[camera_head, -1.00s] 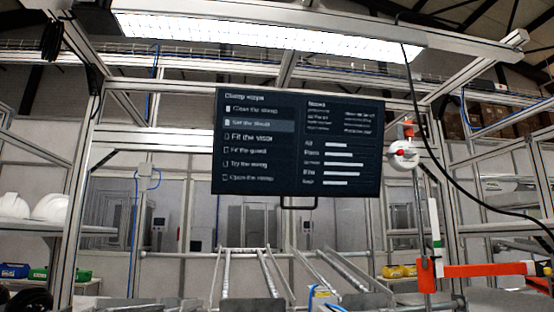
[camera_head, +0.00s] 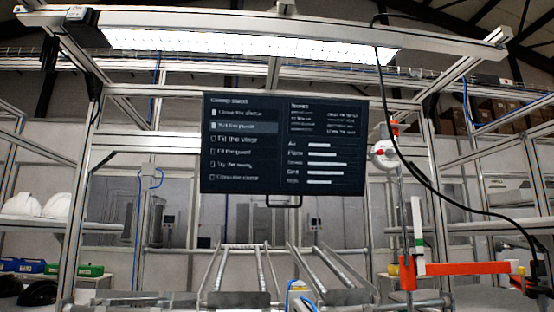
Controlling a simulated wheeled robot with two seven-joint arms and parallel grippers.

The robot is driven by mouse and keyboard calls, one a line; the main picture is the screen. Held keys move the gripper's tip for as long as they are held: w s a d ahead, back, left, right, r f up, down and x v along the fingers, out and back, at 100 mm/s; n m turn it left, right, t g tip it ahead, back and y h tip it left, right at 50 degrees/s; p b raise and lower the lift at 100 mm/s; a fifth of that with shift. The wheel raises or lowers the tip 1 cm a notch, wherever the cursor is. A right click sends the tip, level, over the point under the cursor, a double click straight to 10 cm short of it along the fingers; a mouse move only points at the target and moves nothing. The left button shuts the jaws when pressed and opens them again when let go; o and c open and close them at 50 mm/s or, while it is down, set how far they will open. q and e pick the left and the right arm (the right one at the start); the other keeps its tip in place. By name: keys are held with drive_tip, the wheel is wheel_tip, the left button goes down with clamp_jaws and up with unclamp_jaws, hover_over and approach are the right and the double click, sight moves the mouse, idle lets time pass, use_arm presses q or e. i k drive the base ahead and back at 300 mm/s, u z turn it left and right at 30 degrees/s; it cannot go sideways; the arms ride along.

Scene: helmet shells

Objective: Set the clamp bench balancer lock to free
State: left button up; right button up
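A round white balancer (camera_head: 384,154) with a small red part on its face hangs at the right of the screen, below an orange-red piece (camera_head: 395,129). I take it for the clamp bench balancer; its lock setting is too small to read. Below it stand a white and green upright strip (camera_head: 417,228) and an orange-red horizontal arm (camera_head: 465,268) joined to an orange-red block (camera_head: 407,273) on a vertical rod. Neither of my grippers shows in the head view.
A dark screen (camera_head: 283,145) with a step list hangs in the middle. A black cable (camera_head: 425,182) droops across the right side. Roller rails (camera_head: 262,270) run below the screen. White helmet shells (camera_head: 55,205) sit on a shelf at left, with blue and green bins (camera_head: 88,270) below.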

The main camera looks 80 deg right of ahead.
sight(380, 151)
drive_tip(key=k, duration=1.1)
drive_tip(key=z, duration=0.5)
